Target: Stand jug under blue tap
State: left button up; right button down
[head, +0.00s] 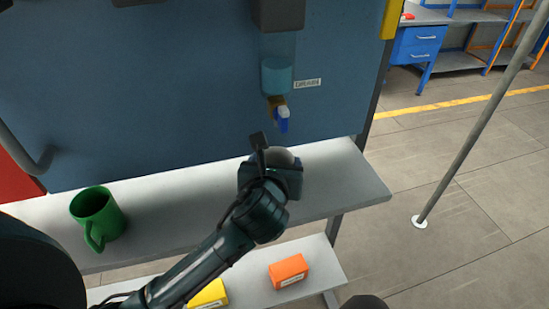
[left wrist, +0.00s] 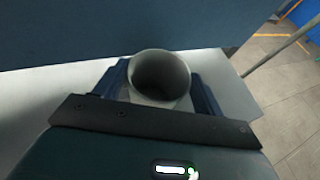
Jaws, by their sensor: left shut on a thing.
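The blue tap (head: 282,118) sits below a small clear dispenser (head: 277,75) of blue-green liquid on the blue panel. My left gripper (head: 272,172) is at the right part of the upper shelf, below the tap in the picture. It is shut on a grey jug, whose rounded top (head: 284,157) shows just past the gripper. In the left wrist view the jug (left wrist: 160,72) is upright with its open mouth showing, between the two fingers (left wrist: 160,92). The gripper hides its lower part, so I cannot tell whether it touches the shelf. My right gripper is not in view.
A green mug (head: 97,214) stands at the left of the upper grey shelf (head: 345,180). An orange box (head: 288,270) and a yellow box (head: 208,294) lie on the lower shelf (head: 325,270). A slanting grey pole (head: 470,140) stands on the floor at right.

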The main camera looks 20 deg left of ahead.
pick_arm(q)
jog(key=o, duration=1.4)
jog(key=shift+f, duration=0.15)
jog(key=shift+s+d+r, duration=0.1)
jog(key=shift+s+r, duration=0.2)
jog(key=v, duration=1.1)
jog(key=shift+s, duration=0.2)
